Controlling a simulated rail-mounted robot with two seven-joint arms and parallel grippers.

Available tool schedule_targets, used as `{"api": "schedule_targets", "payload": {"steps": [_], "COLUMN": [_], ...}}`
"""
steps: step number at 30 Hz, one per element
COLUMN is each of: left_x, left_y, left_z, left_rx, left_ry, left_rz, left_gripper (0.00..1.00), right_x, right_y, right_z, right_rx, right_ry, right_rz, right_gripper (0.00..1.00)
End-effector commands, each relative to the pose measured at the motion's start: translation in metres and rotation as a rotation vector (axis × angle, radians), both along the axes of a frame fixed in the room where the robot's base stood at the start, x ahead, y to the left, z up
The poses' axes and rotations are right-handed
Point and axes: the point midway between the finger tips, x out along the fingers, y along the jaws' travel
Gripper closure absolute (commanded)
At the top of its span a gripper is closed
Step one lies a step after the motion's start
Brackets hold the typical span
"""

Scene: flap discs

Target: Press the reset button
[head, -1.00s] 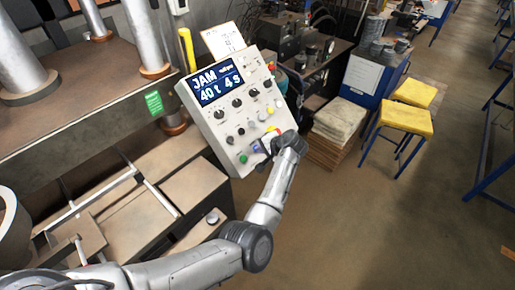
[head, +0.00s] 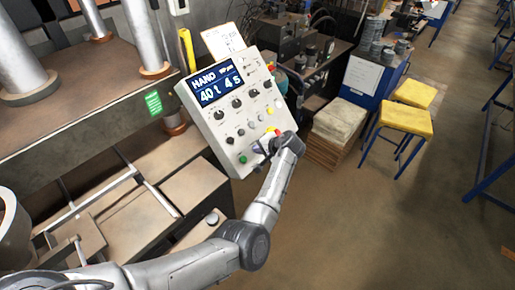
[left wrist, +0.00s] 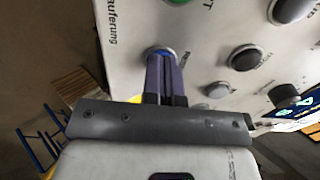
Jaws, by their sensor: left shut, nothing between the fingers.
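The grey control panel (head: 232,112) stands tilted beside the press, with several knobs and buttons. Its screen (head: 217,84) reads "HAND" above "40 t 4 s". My left gripper (head: 262,147) is at the panel's lower right, its fingers shut and empty. The fingers hide most of this button, and I cannot read a reset label. A green button (head: 243,159) sits nearby and also shows in the left wrist view (left wrist: 179,2). My right gripper is not in view.
Dark knobs (left wrist: 245,58) lie close to the fingers on the panel. The press (head: 75,85) stands left. Stacked boards (head: 338,122) and yellow-topped stools (head: 405,116) stand right of the panel.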

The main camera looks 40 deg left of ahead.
Motion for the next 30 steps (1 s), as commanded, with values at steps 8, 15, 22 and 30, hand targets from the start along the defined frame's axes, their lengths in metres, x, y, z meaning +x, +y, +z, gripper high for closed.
{"api": "schedule_targets", "payload": {"steps": [8, 15, 22, 30], "left_x": [0.000, 0.000, 0.000, 0.001], "left_y": [0.001, -0.002, -0.014, -0.029], "left_z": [-0.001, 0.002, 0.013, 0.027], "left_rx": [0.000, 0.000, -0.001, 0.000], "left_ry": [0.001, 0.000, 0.000, 0.000], "left_rz": [0.001, 0.000, 0.000, -0.001], "left_gripper": [1.00, 1.00, 1.00, 1.00], "right_x": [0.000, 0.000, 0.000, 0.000], "right_y": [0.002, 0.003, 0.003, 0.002], "right_z": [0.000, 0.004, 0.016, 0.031], "right_rx": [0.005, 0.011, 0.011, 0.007], "right_ry": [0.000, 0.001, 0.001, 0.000], "right_rz": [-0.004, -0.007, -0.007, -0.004], "right_gripper": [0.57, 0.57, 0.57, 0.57]}}
